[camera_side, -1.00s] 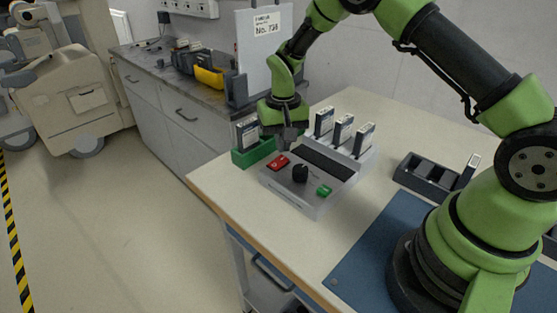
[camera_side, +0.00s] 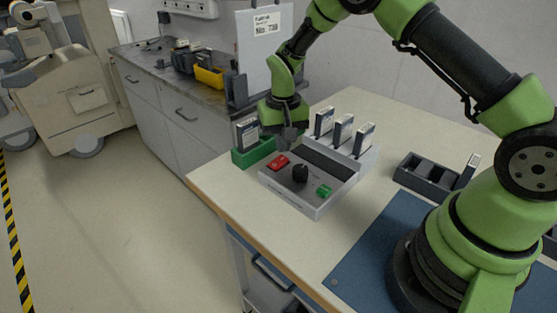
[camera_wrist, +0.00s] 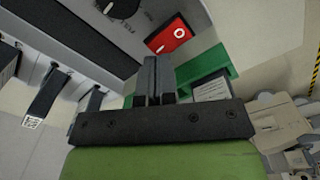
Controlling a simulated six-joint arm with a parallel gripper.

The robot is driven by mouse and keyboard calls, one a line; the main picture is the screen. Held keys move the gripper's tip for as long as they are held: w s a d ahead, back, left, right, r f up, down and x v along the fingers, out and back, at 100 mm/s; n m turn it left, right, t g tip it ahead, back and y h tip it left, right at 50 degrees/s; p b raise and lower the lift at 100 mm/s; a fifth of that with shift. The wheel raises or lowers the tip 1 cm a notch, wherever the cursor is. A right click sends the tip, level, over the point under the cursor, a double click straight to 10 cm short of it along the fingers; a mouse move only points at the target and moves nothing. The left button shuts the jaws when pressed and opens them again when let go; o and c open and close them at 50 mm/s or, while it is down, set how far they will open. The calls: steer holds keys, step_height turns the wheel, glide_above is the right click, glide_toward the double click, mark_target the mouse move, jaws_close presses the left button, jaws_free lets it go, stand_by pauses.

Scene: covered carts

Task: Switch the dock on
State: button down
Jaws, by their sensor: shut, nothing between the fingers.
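The dock (camera_side: 292,197) is a grey sloped box on the cream bench. It carries a red rocker switch (camera_side: 278,162), a black knob (camera_side: 300,173) and a green button (camera_side: 323,190). In the wrist view the red switch (camera_wrist: 169,35) shows white marks, a circle at one end and a line at the other. I cannot tell which end is pressed. Several upright modules (camera_side: 343,130) stand along the dock's back. My gripper (camera_side: 289,143) is shut and empty, just behind and above the red switch. Its fingers (camera_wrist: 155,72) show near the switch, with no clear contact.
A green holder (camera_side: 256,156) with one upright module (camera_side: 247,133) stands close to the dock's left. A dark compartment tray (camera_side: 425,180) is to the right, and a blue mat (camera_side: 375,245) lies in front. The bench behind the dock is clear.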

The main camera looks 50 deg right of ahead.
mark_target(283, 158)
steer(key=shift+f, duration=1.25)
stand_by(0.5)
steer(key=shift+r, duration=3.5)
